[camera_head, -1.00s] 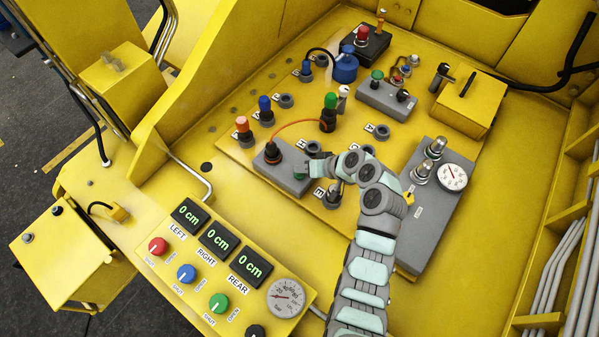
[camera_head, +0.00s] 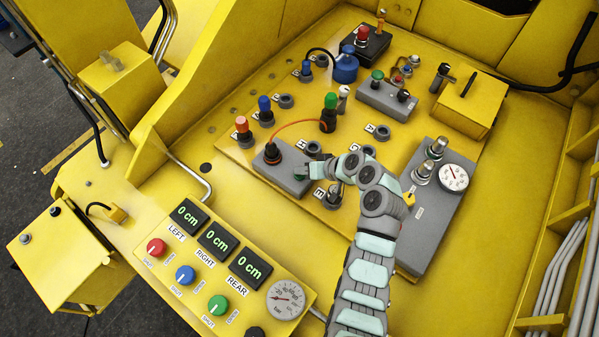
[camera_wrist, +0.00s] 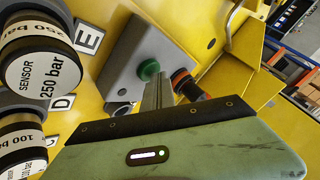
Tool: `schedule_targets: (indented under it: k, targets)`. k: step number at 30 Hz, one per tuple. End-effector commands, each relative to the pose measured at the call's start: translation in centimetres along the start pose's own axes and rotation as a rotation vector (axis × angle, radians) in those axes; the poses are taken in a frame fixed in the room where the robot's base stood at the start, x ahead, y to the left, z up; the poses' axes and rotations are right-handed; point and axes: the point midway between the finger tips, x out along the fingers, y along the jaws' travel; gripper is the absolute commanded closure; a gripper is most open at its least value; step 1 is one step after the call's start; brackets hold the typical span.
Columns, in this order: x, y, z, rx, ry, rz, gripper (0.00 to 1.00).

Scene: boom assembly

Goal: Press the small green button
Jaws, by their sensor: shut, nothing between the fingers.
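The small green button (camera_wrist: 148,69) sits on the side of a grey box (camera_wrist: 150,47) in the wrist view. In the head view the same grey box (camera_head: 284,178) lies left of my gripper (camera_head: 307,170), and the green button (camera_head: 299,169) shows only as a small patch at the gripper's tip. My gripper (camera_wrist: 158,80) is shut and empty, with its fingertips pointing at the button's right edge in the wrist view. I cannot tell whether they touch it.
A black and red connector (camera_wrist: 186,83) stands close right of the fingers. Large sensor plugs marked 250 bar (camera_wrist: 42,72) and 100 bar (camera_wrist: 20,140) are at left. Another green knob (camera_head: 377,75) is on a farther grey box (camera_head: 384,100). A dial panel (camera_head: 222,262) lies in front.

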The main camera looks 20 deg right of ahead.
Motion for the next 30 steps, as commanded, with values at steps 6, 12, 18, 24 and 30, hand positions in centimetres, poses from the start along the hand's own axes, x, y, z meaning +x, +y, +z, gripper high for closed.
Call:
schedule_targets:
  k: [6,12,18,24,30]
  targets:
    - [0.0,0.0,0.1,0.000,-0.001,0.000,1.00]
    - [-0.6,-0.4,-0.4,0.000,0.000,0.000,1.00]
    - [-1.1,-0.8,-0.8,-0.001,0.001,0.001,1.00]
    - [-1.1,-0.8,-0.8,0.000,0.000,0.000,1.00]
    - [-1.6,-1.1,-1.1,-0.001,0.001,0.001,1.00]
